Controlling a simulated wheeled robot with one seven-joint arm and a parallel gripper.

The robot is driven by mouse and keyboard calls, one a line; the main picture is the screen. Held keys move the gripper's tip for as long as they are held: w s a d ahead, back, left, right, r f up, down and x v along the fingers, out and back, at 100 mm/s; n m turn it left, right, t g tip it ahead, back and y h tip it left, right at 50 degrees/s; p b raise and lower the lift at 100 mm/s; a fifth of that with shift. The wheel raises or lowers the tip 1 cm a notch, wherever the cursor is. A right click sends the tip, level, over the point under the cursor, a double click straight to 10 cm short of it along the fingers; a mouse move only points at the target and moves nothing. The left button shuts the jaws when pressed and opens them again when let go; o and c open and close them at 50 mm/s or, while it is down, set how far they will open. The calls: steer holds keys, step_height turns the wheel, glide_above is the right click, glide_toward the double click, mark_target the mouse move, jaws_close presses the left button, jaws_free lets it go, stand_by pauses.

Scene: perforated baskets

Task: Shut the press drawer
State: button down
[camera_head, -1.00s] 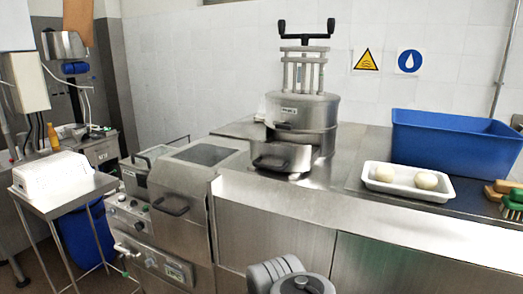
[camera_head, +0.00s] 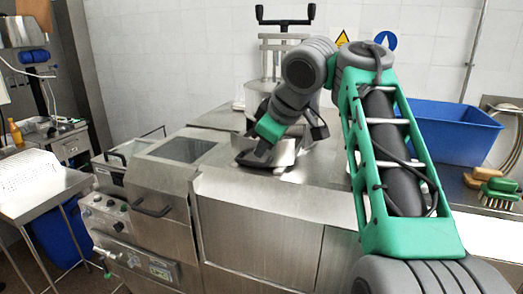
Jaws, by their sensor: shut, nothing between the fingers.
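The steel dough press (camera_head: 257,92) stands on the worktop against the wall, with its black crossbar handle on top. Its drawer (camera_head: 286,153) sticks out at the front, low on the press. My arm covers much of the press and drawer, and the drawer's handle is hidden. My gripper (camera_head: 249,160) is shut and empty, pointing down at the drawer's front left. I cannot tell whether it touches the drawer.
A steel machine with a lidded top (camera_head: 180,150) stands left of the worktop. A blue crate (camera_head: 450,135) is at the right, with brushes (camera_head: 497,190) in front of it. The worktop edge (camera_head: 270,195) runs below my arm.

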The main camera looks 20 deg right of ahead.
steer(key=shift+n, duration=0.8)
steer(key=w+f+b, duration=0.2)
steer(key=w+b, duration=0.1)
steer(key=w+d+f+b, duration=0.1)
steer(key=w+f+b, duration=0.2)
steer(key=shift+w+d+f, duration=0.1)
steer(key=shift+f, duration=0.05)
steer(key=shift+w+f, duration=0.15)
steer(key=shift+w, duration=0.05)
